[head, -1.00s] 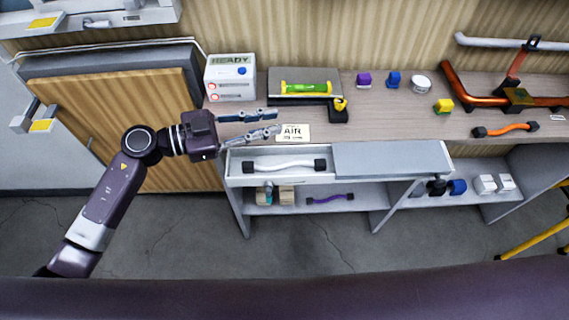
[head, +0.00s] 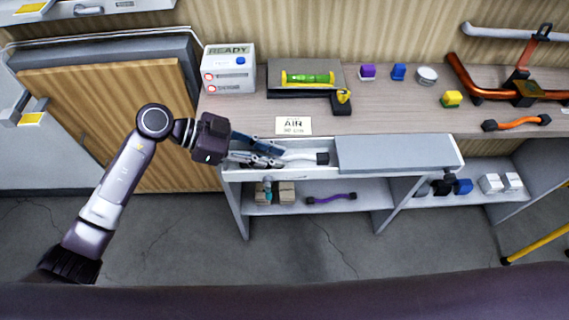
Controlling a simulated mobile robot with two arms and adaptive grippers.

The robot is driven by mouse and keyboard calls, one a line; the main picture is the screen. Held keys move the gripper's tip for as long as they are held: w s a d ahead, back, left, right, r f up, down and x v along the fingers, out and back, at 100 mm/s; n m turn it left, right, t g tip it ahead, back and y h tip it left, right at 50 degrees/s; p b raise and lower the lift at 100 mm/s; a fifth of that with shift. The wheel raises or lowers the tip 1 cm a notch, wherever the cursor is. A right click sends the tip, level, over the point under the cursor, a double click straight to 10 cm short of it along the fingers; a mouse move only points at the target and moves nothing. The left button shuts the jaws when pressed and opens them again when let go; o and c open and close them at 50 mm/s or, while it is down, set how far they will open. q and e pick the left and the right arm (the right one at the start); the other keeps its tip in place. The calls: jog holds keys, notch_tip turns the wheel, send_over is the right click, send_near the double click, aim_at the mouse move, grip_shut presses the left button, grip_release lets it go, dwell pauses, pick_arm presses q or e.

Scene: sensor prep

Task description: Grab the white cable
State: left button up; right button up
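The white cable (head: 302,157) lies in the shallow open compartment (head: 388,139) under the bench top. Its right black end shows, while its left end is hidden behind my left gripper. My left gripper (head: 281,156) reaches into the compartment from the left, over the cable's left part. Its two fingers look apart, one on the far side and one on the near side. I cannot tell whether they touch the cable. My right gripper is not in view.
A grey panel (head: 395,154) covers the compartment's right part. An AIR card (head: 293,125) lies on the bench just behind. A READY box (head: 229,70) stands at the back left. A purple cable (head: 331,198) lies on the shelf below. An orange cable (head: 518,123) lies at right.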

pick_arm(q)
jog(key=shift+x, duration=0.85)
jog(key=shift+r, duration=0.1)
grip_shut()
jog(key=shift+r, duration=0.1)
